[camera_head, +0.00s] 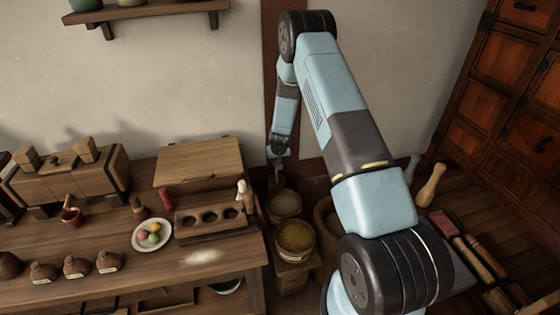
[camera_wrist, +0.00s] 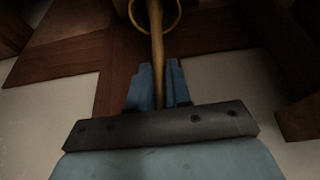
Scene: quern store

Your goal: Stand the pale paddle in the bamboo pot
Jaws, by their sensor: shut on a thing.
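My gripper (camera_head: 277,156) is low at the back wall, beside the dark post, small and dim in the head view. In the wrist view my gripper (camera_wrist: 159,68) has its two blue fingers shut on a slim tan shaft, which I take for the pale paddle (camera_wrist: 156,58). The shaft runs away from the fingers and overlaps a round yellowish rim, seemingly the bamboo pot (camera_wrist: 134,20). The paddle's far end lies within the dark mouth in the picture. I cannot tell how deep it is, or whether it touches the rim. The pot is unclear in the head view.
Round tubs of grain (camera_head: 296,238) stand just in front of my gripper. A wooden bench (camera_head: 215,275) at left carries a holed rack (camera_head: 209,219), a plate of coloured balls (camera_head: 152,234) and a lidded box (camera_head: 199,163). Drawer cabinets (camera_head: 515,90) stand at right.

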